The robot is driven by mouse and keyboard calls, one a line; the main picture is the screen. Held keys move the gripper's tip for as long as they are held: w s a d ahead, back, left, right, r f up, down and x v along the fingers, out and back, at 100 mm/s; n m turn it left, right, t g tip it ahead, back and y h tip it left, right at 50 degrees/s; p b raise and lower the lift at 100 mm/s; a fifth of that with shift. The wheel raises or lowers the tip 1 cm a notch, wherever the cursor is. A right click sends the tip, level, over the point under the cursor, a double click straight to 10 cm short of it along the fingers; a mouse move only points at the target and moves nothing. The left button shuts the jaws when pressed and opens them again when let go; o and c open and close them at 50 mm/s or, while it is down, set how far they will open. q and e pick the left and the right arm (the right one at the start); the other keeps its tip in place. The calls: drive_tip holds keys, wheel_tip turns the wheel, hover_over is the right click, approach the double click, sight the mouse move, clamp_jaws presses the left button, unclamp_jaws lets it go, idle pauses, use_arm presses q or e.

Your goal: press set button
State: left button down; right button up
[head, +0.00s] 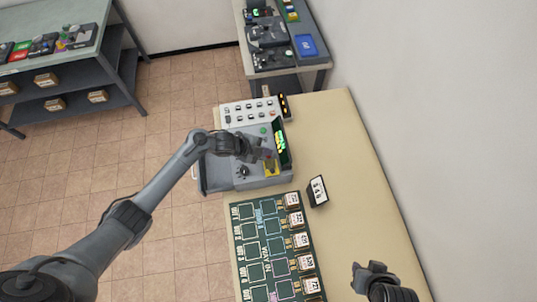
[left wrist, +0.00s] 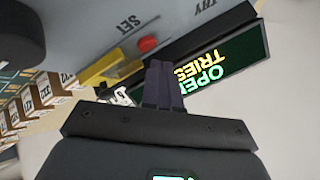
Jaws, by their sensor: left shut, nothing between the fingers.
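The grey console (head: 222,172) stands on the beige table. In the left wrist view, a red button (left wrist: 148,44) sits on its grey panel beside the upside-down label SET (left wrist: 130,24). My left gripper (head: 264,155) is over the console's right part, close to its yellow piece (head: 271,169). In the left wrist view, its shut, empty fingers (left wrist: 160,72) point toward the red button, with the tips just short of it in the picture. I cannot tell the exact gap. My right gripper (head: 362,272) is at the lower right, away from the console; its finger opening is unclear.
A lit display (head: 281,143) with green text stands at the console's right edge. A white button panel (head: 250,110) is behind. A green board (head: 262,250) with several labelled blocks and a small numbered sign (head: 317,191) are in front. The table's right side is mostly clear.

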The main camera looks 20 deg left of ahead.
use_arm(q)
drive_tip(key=shift+f, duration=0.1)
drive_tip(key=shift+f+b, duration=0.25)
drive_tip(key=shift+b, duration=0.05)
drive_tip(key=shift+f+b, duration=0.4)
drive_tip(key=shift+f, duration=0.1)
idle(0.7)
idle(0.3)
drive_tip(key=shift+r, duration=0.15)
drive_tip(key=shift+r+p, duration=0.7)
drive_tip(key=shift+p, duration=0.1)
